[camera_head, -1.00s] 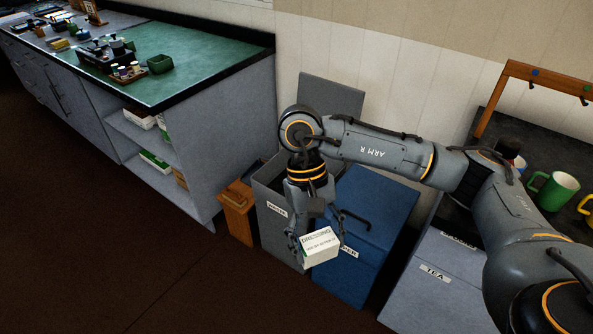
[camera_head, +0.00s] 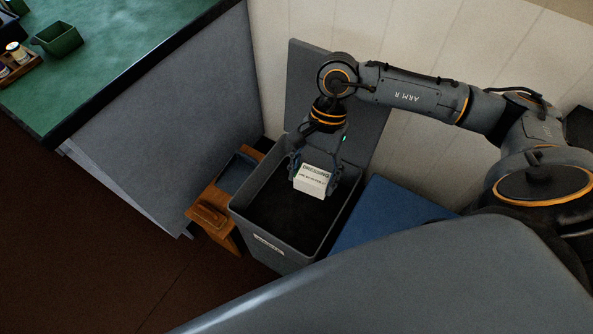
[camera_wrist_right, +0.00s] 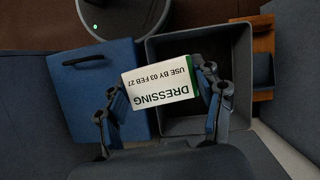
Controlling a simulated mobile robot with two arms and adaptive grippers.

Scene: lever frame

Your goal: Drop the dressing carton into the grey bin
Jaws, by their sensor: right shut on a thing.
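The white dressing carton (camera_head: 312,181), with DRESSING printed on it and a green end, is in my right gripper (camera_head: 314,185). The gripper is shut on it, with a finger on either side. In the head view the carton hangs over the mouth of the grey bin (camera_head: 262,254), towards its back right. The grey lid (camera_head: 300,90) stands raised behind the bin. In the right wrist view the carton (camera_wrist_right: 160,92) overlaps the left rim of the open grey bin (camera_wrist_right: 243,70). My left gripper is not in view.
A closed blue bin (camera_head: 385,218) stands right beside the grey bin. A wooden stand (camera_head: 212,216) is on its left, next to a grey cabinet (camera_head: 180,120) with a green top. The wall is close behind the raised lid.

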